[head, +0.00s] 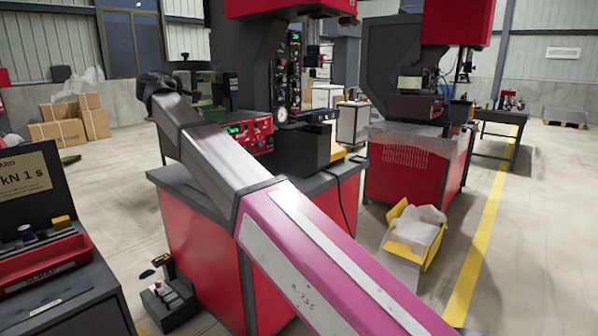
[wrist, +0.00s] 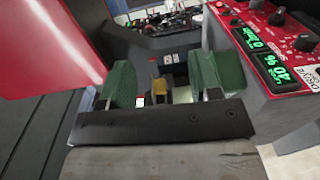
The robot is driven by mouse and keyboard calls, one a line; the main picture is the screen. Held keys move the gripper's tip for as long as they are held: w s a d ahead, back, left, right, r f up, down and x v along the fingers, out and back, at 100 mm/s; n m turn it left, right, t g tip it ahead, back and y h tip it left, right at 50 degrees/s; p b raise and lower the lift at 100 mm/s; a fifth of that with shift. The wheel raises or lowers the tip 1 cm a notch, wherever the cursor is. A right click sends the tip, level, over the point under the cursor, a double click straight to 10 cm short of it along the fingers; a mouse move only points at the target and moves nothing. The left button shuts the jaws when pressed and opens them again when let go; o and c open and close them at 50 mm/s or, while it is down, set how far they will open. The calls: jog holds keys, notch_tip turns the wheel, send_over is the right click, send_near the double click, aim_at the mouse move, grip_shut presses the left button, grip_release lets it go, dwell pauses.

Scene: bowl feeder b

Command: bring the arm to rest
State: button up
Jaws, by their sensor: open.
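My gripper shows in the wrist view (wrist: 158,88); its two green-padded fingers stand apart with a gap between them. I see nothing held between the fingers. A small yellow part shows in the gap, but I cannot tell what it belongs to. In the head view my arm, with a pink section and a grey one, stretches from the lower right to the upper left.
A red control panel (wrist: 275,45) with knobs and green displays is close on the gripper's right. The red bench (head: 205,235) stands below my arm. A yellow bin (head: 412,235) is on the floor at right. A dark bench with a red tray (head: 45,257) is at left.

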jog(key=w+d+f+m+g+y, duration=0.1)
jog(key=d+f+g, duration=0.1)
jog(key=d+f, duration=0.9)
jog(key=w+d+f+g+y, duration=0.25)
jog(key=d+f, duration=0.55)
jog(key=f, duration=0.7)
jog(key=w+d+f+m+g+y, duration=0.1)
jog(key=d+f+g, duration=0.2)
jog(key=d+f, duration=0.8)
jog(key=s+d+f+m+g+y, duration=0.2)
jog(key=s+d+f, duration=0.4)
jog(key=f, duration=0.4)
jog(key=s+d+f+m+g+y, duration=0.2)
jog(key=s+d+f+m, duration=0.1)
jog(key=s+d+f, duration=0.3)
jog(key=s+d+f+m+g+y, duration=0.2)
jog(key=s+d+f+y, duration=0.1)
jog(key=s+d+f, duration=0.4)
jog(key=s+f, duration=0.3)
jog(key=f, duration=0.4)
jog(key=shift+m, duration=0.4)
